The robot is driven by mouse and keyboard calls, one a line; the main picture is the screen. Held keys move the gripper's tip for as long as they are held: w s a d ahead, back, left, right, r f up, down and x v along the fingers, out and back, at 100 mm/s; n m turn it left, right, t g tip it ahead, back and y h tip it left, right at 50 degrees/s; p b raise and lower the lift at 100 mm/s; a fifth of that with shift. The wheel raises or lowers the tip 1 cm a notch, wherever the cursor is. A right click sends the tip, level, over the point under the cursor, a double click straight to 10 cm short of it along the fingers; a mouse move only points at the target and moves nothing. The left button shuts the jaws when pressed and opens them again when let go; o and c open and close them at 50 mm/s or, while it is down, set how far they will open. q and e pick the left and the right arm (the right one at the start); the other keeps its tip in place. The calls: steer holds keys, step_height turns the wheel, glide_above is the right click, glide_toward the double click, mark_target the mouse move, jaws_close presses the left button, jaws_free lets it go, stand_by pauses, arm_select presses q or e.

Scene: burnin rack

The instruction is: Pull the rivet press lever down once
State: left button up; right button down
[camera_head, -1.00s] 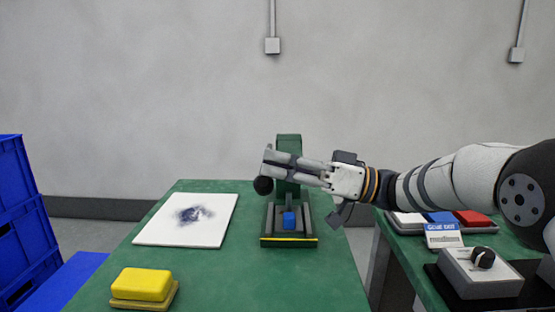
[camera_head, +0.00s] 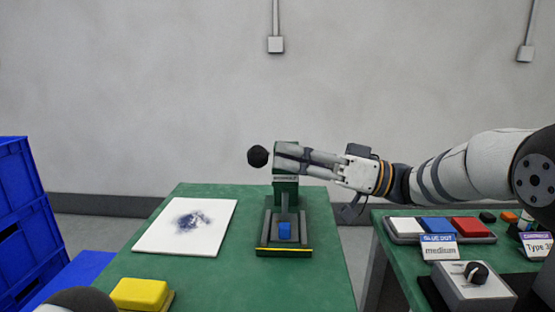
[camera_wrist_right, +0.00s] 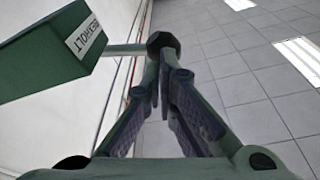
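The green rivet press (camera_head: 286,195) stands on the green table, with a blue piece (camera_head: 284,229) in its base. Its lever's black ball knob (camera_head: 257,156) is up, left of the press head. My right gripper (camera_head: 277,157) crosses in front of the press head, its tips just right of the knob. In the right wrist view, the lever rod runs from the press head (camera_wrist_right: 58,55) to the knob (camera_wrist_right: 162,42), just beyond the tips. The gripper's (camera_wrist_right: 161,75) fingers are together, with nothing seen held between them. My left gripper is out of view.
A white board with a dark smudge (camera_head: 160,235) and a yellow block (camera_head: 139,293) lie on the left of the table. Blue crates (camera_head: 25,215) stand at far left. The right table holds a coloured tray (camera_head: 400,239), signs and a grey knob box (camera_head: 472,292).

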steer(key=v, duration=0.6)
steer(key=shift+f+b, duration=0.2)
steer(key=shift+b, duration=0.15)
steer(key=shift+s+d, duration=0.1)
steer(key=shift+d, duration=0.05)
